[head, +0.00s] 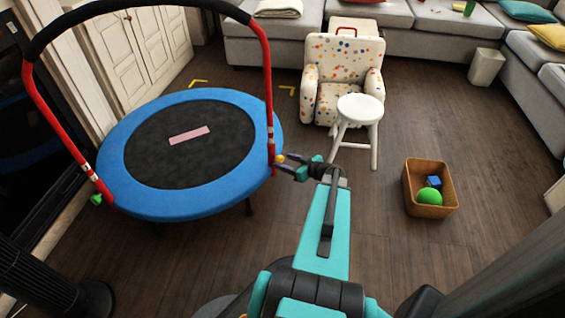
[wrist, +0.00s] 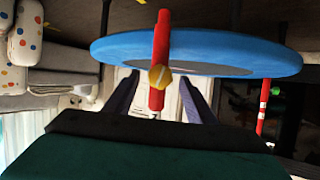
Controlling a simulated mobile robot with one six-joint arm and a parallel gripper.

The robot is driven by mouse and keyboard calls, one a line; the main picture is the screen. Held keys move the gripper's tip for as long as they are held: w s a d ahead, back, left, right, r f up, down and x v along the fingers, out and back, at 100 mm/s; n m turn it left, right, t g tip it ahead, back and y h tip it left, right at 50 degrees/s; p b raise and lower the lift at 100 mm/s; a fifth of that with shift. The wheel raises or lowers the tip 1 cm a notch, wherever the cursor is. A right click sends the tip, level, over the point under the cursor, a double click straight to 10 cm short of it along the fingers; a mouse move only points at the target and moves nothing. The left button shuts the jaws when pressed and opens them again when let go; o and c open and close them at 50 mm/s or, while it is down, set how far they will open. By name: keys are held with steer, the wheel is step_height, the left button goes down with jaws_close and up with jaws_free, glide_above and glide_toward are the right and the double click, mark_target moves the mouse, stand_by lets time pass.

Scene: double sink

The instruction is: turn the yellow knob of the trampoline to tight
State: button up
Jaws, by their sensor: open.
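The trampoline (head: 140,199) has a blue round pad, a dark mat and a red handrail with a black padded top. The yellow knob (head: 280,159) sits low on the handrail's right post. In the wrist view the yellow knob (wrist: 160,77) shows on the red post, with a pale mark on its face. My gripper (head: 286,167) is open beside this post. In the wrist view my gripper (wrist: 158,82) has one finger on each side of the knob, with gaps visible. I cannot tell how deep the knob lies between the fingers.
A green knob (head: 96,199) is on the left post. A white stool (head: 360,109) and a dotted armchair (head: 342,62) stand behind my arm. A box (head: 432,207) with a green ball is on the right. A black fan (head: 45,280) stands front left. Floor between stool and box is clear.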

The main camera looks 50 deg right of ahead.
steer(key=shift+x, duration=1.3)
